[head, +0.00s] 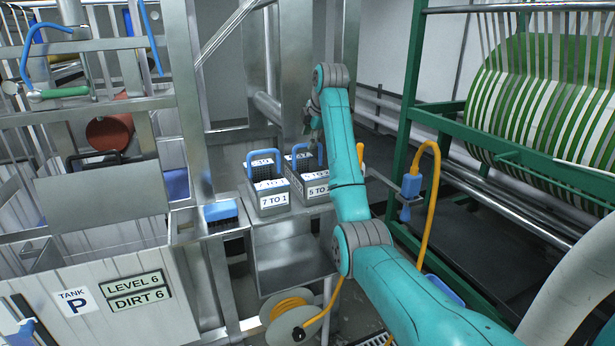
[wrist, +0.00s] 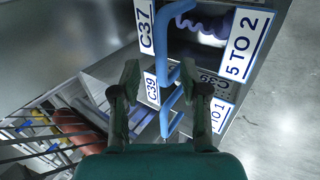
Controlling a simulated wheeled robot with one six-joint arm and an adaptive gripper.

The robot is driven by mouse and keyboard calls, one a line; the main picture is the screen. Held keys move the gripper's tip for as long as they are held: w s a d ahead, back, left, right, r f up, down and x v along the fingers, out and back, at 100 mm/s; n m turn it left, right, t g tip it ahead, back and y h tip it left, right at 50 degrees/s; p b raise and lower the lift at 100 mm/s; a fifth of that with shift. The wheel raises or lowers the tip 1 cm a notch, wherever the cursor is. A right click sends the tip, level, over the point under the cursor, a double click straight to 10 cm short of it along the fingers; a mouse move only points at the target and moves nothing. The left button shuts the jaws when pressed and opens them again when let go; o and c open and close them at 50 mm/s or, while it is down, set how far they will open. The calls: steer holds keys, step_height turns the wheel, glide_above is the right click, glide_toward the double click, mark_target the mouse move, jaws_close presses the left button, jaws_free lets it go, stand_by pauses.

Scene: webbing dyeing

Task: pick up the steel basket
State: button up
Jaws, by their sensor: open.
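Two steel baskets with blue handles stand side by side on a metal shelf. The left one, labelled 7 TO 1 (head: 272,200), has its handle up. The right one, labelled 5 TO 2 (head: 318,191), is partly hidden by my arm. In the wrist view the C39 basket (wrist: 222,112) is below my gripper (wrist: 167,80). My gripper is open and empty, and a blue handle (wrist: 171,122) shows between and beneath its fingers. I cannot tell how far below the fingers it is. The C37 basket (wrist: 239,45) is beyond, with something purple inside.
Tank P (head: 110,285) stands at left, with a blue-topped item (head: 221,210) on its right edge. A green frame (head: 401,130) with a striped drum (head: 545,100) is at right. A cable reel (head: 290,312) sits below the shelf.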

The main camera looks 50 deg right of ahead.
steer(key=shift+x, duration=2.3)
steer(key=shift+s, duration=0.1)
jaws_close()
